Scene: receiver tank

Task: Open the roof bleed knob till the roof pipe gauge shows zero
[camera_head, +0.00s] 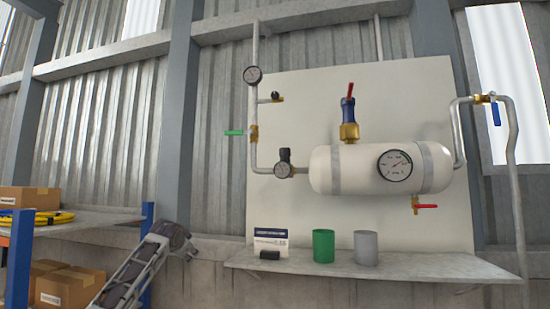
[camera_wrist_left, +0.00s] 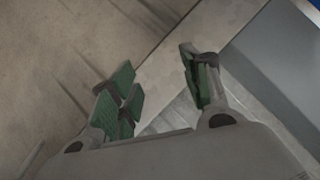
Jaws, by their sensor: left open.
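In the head view my left gripper (camera_head: 184,240) is low at the left, well below and left of the knob. My right gripper is not in view.
A green-handled valve (camera_head: 234,133) sits lower on the same pipe. A white tank (camera_head: 365,170) with a large gauge is at the right. A shelf (camera_head: 400,265) holds a green cup and a grey cup. Boxes stand on a rack at left.

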